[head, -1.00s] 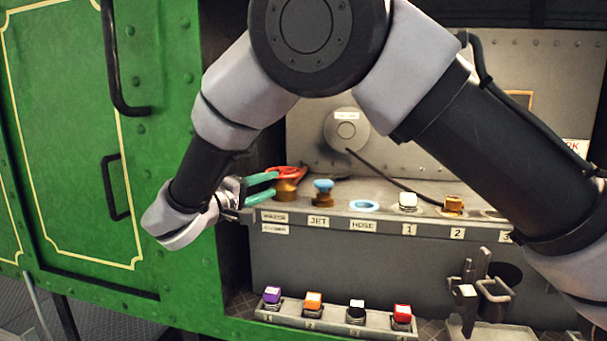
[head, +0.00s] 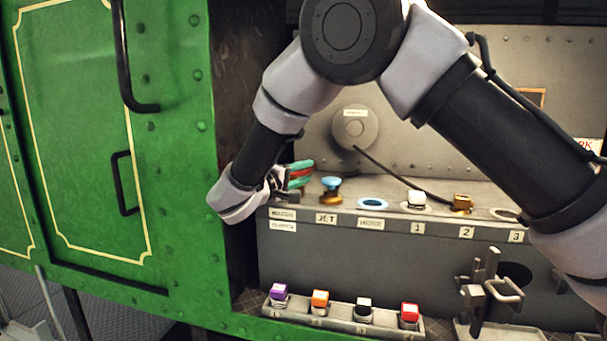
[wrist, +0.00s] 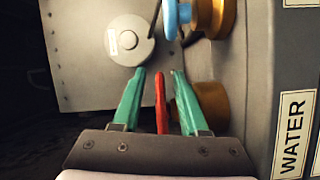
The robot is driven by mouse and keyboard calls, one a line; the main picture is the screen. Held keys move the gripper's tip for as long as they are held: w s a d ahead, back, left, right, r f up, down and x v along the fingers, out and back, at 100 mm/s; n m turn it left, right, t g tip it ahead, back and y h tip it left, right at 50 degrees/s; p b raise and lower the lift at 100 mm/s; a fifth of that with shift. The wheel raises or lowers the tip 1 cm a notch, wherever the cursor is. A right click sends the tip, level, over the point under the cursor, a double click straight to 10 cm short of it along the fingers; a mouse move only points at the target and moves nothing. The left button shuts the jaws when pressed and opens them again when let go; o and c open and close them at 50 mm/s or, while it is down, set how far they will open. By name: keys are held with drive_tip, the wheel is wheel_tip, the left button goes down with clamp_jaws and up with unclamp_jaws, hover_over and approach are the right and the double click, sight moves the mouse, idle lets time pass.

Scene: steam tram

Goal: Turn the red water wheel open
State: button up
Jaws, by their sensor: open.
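The red water wheel (wrist: 160,100) shows edge-on as a thin red bar in the wrist view, with its brass base (wrist: 212,104) to the right, partly behind a finger. My gripper (wrist: 159,74) is open, its two green fingers on either side of the wheel's rim. Gaps show between the rim and both fingers. In the head view my gripper (head: 300,173) is at the shelf's left end, and only a sliver of the red wheel (head: 299,174) shows between the fingers. A WATER label (wrist: 291,122) is on the panel edge.
A blue-topped brass valve (head: 331,187) stands just right of the wheel, above the JET label. Further right are a blue ring (head: 372,203) and capped fittings. The green cab wall (head: 175,200) is close on the left. Several coloured blocks sit in a lower rack (head: 340,321).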

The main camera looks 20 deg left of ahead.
sight(308, 169)
clamp_jaws()
drive_tip(key=shift+y, duration=0.3)
drive_tip(key=n+y, duration=0.1)
drive_tip(key=y, duration=0.1)
drive_tip(key=w+n+t+y, duration=0.1)
drive_tip(key=n+y, duration=0.2)
drive_tip(key=y, duration=0.1)
drive_tip(key=shift+w+d+n, duration=0.3)
drive_tip(key=shift+d, duration=0.1)
drive_tip(key=shift+w+a+n+g+y, duration=0.15)
drive_tip(key=shift+w+n+y, duration=0.15)
drive_tip(key=shift+n+y, duration=0.7)
drive_tip(key=shift+w+n+g+y, duration=0.25)
drive_tip(key=shift+n+y, duration=0.3)
drive_tip(key=shift+y, duration=0.9)
drive_tip(key=shift+w+a+n+g+y, duration=0.1)
drive_tip(key=shift+w+n+y, duration=0.2)
drive_tip(key=shift+n+y, duration=0.7)
drive_tip(key=shift+r+m+y, duration=0.1)
drive_tip(key=shift+m+y, duration=0.15)
drive_tip(key=shift+y, duration=0.2)
unclamp_jaws()
